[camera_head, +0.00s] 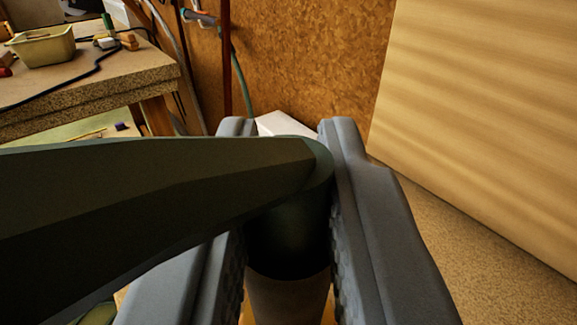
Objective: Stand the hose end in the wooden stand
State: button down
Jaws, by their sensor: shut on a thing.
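My gripper (285,130) is shut on the hose end (288,235), a dark green-black rounded piece between the two grey fingers. A long, flat-sided dark arm of the same piece reaches left across the picture, over the left finger. Below the dark part, a greyish-brown section goes down to the bottom edge. Its lower end is out of view. Small orange-brown patches show beside it at the bottom edge; I cannot tell whether they belong to the wooden stand. No stand is clearly visible.
A workbench (95,93) stands at the upper left with a yellowish tub (45,48), a black cable and small items on it. A white object (286,124) lies behind the fingertips. A large pale wooden panel (490,110) stands at right, with bare speckled floor (480,240) below it.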

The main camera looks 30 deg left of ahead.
jog(key=shift+f, duration=0.65)
jog(key=c, duration=1.3)
grip_release()
jog(key=shift+o, duration=0.2)
jog(key=shift+s+d, duration=0.1)
jog(key=v, duration=1.7)
jog(key=shift+s, duration=0.1)
